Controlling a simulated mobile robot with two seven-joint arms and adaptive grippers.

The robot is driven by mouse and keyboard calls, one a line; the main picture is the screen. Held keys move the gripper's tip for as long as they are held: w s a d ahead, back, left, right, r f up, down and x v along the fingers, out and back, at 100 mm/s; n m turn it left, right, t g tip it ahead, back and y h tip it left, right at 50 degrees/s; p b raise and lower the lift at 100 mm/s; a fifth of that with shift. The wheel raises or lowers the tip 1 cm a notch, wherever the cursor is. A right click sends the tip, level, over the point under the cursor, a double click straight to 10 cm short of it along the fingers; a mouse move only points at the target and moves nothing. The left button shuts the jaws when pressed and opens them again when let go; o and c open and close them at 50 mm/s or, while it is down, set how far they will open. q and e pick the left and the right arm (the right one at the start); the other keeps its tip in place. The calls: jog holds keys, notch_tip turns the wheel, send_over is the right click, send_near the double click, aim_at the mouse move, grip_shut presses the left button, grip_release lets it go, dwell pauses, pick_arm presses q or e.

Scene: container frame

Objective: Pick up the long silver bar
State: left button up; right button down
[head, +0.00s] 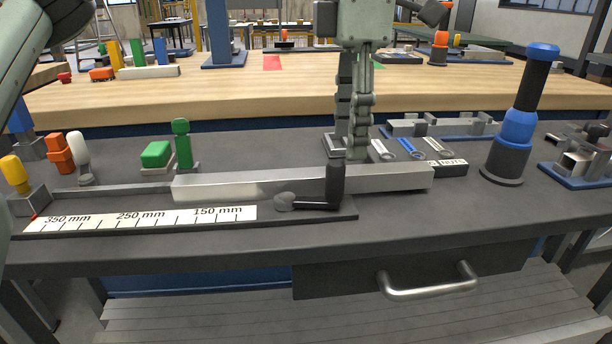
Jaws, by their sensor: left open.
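The long silver bar (392,179) lies lengthwise across the dark workbench, behind the millimetre scale. A small dark upright lever (334,186) stands in front of the bar and hides part of it. My left gripper (350,152) points down from above, with its fingers at the bar's back edge, right of the bar's middle. It is open and has no hold on the bar. The bar hides the lowest ends of the fingers, so I cannot tell whether they touch it. My right gripper is not in view.
A white scale (140,220) lies along the bench front. A green block (156,154) and green peg (182,145) stand behind the bar's left end. A tall blue-and-black post (519,120) stands at right. Small tools (409,148) lie behind the bar. A wooden table (240,95) is beyond.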

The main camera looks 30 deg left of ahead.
aim_at(348, 170)
pick_arm(q)
jog(key=f, duration=0.6)
jog(key=shift+w, duration=0.3)
grip_shut()
